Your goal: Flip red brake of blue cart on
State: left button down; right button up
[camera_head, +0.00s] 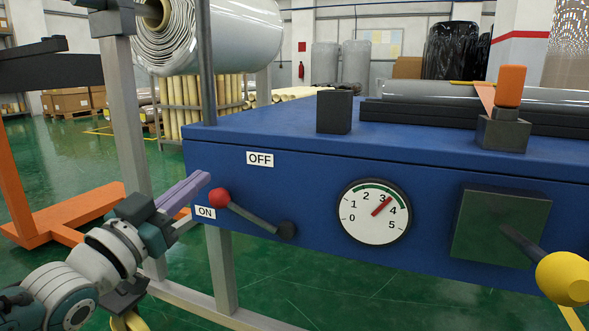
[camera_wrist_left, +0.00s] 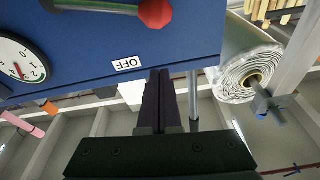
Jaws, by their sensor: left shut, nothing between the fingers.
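The blue cart (camera_head: 320,175) fills the right and middle of the head view. Its brake lever has a red knob (camera_head: 219,197) and a grey rod to a dark pivot; the lever leans left, with the knob just above and right of the ON label (camera_head: 205,212). The OFF label (camera_head: 260,159) is higher up. My left gripper (camera_head: 206,178) is shut and empty, with its purple fingertips just above and left of the knob; contact cannot be told. In the left wrist view, the fingers (camera_wrist_left: 159,74) are together, below the red knob (camera_wrist_left: 155,12) and near the OFF label (camera_wrist_left: 128,63).
A gauge (camera_head: 374,211) and a dark square panel (camera_head: 480,226) with a yellow-knobbed lever (camera_head: 565,278) are right of the brake. A wrapped roll (camera_head: 220,38) hangs behind. A grey post (camera_head: 130,120) stands close to my left arm.

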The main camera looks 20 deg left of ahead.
pick_arm(q)
jog(key=p+v, duration=0.2)
jog(key=v, duration=0.7)
jog(key=shift+f, duration=0.2)
jog(key=shift+w, duration=0.1)
